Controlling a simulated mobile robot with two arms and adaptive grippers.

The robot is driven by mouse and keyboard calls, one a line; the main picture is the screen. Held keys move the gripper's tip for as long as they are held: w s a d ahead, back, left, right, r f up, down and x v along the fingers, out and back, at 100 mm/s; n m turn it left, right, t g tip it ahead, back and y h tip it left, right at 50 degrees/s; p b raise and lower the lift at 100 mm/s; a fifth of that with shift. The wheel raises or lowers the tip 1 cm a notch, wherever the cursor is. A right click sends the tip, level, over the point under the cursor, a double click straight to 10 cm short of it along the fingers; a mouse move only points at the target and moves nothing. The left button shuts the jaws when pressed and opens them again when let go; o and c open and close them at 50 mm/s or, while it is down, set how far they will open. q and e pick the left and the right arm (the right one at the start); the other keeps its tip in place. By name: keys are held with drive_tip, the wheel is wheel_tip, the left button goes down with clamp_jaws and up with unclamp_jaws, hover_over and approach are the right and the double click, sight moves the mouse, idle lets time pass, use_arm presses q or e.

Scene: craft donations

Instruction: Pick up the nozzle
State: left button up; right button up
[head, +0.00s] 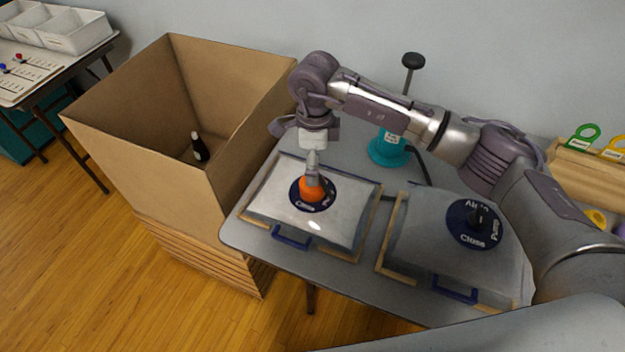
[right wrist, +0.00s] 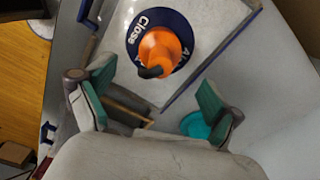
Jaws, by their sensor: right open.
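The orange nozzle (head: 312,189) with a dark tip sits on the round dark blue valve label of the left grey bag (head: 342,220). The nozzle also shows in the right wrist view (right wrist: 168,46), beyond the fingers. My right gripper (head: 313,168) points down just above the nozzle in the head view and hides part of its top. In the right wrist view the gripper (right wrist: 152,90) has its teal-padded fingers wide apart, with nothing between them. My left gripper is not in view.
A second bag (head: 415,247) with a dark valve lies to the right. A teal pump (head: 385,152) with a black handle stands behind. A tall open cardboard box (head: 140,150) holding a dark bottle (head: 199,147) is at the left. A wooden rack (head: 590,170) stands at the right.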

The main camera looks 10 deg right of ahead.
drive_tip(key=shift+f, duration=0.8)
wheel_tip(320, 180, down, 4)
drive_tip(key=shift+a+f+p, duration=0.1)
drive_tip(key=shift+a+p, duration=0.05)
drive_tip(key=shift+p, duration=0.65)
drive_tip(key=shift+f, duration=0.55)
drive_tip(key=c, duration=1.2)
drive_tip(key=shift+r, duration=0.15)
